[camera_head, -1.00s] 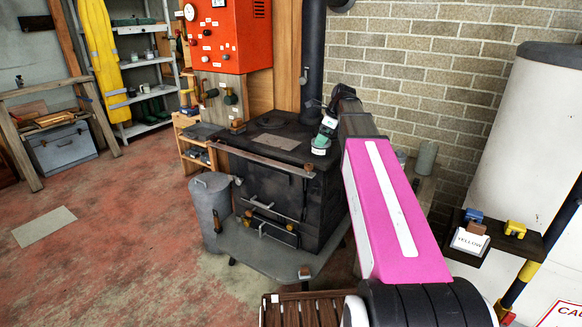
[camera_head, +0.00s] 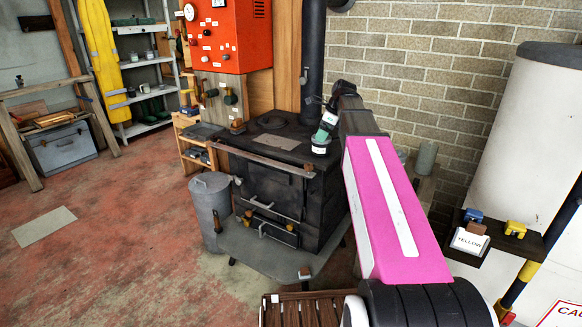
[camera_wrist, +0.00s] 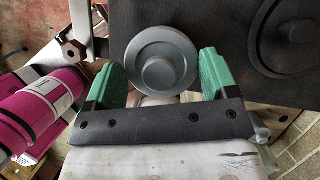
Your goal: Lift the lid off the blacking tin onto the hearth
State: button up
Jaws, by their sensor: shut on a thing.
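The blacking tin (camera_head: 320,147), small with a pale label, stands on the black stove top near its right front corner. My gripper (camera_head: 322,136) reaches down to the tin from above. In the wrist view, its green fingers (camera_wrist: 160,65) are on either side of a round grey lid (camera_wrist: 150,48) with a raised knob in the middle, and are shut on it. The tin's body below the lid is hidden in the wrist view. I cannot tell whether the lid is clear of the tin. The grey hearth (camera_head: 268,262) lies under the stove.
The black stove (camera_head: 265,190) has a front rail (camera_head: 265,160) and a flue pipe behind. A grey lidded bin (camera_head: 210,205) stands at its left. A slatted wooden thing (camera_head: 305,312) is in front. The front part of the hearth is mostly bare.

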jog(key=shift+r, duration=2.65)
